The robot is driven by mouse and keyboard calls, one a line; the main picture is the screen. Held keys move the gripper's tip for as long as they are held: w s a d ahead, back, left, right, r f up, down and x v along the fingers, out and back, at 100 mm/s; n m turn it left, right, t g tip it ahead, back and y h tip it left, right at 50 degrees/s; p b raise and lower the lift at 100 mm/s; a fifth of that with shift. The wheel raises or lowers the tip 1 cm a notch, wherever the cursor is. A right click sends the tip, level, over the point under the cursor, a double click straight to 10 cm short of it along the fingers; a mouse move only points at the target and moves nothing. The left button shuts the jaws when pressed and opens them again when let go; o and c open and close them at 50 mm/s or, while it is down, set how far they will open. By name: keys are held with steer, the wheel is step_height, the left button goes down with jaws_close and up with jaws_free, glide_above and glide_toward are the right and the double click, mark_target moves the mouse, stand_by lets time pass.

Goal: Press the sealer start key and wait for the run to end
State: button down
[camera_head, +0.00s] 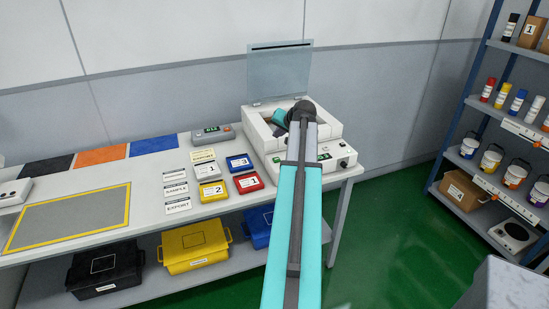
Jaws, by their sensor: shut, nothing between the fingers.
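The white machine that looks like the sealer (258,139) stands at the right end of the bench, its clear lid (279,72) raised. Its front panel shows a small green display (325,156) and a dark knob (343,163). My arm crosses in front and hides the middle of the panel; I cannot tell which control is the start key. My gripper (279,131), small and partly hidden by my arm, is over the machine's open top, left of the arm. It is shut and empty. I cannot tell whether it touches the machine.
Left of the machine are a grey device with a display (213,132), red, blue and yellow numbered boxes (248,182) and label cards (178,206). A yellow-bordered mat (70,217) lies further left. Lidded bins (195,248) sit below. A blue shelf rack (477,99) stands right.

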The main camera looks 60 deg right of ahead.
mark_target(278, 160)
steer(key=shift+w, duration=0.1)
steer(key=shift+f, duration=0.1)
steer(key=shift+f+b, duration=2.35)
steer(key=shift+f, duration=1.95)
steer(key=shift+d, duration=0.1)
steer(key=shift+f+b, duration=0.6)
steer(key=shift+f, duration=0.3)
steer(key=shift+r, duration=0.15)
steer(key=shift+r+p, duration=0.45)
steer(key=shift+r, duration=0.3)
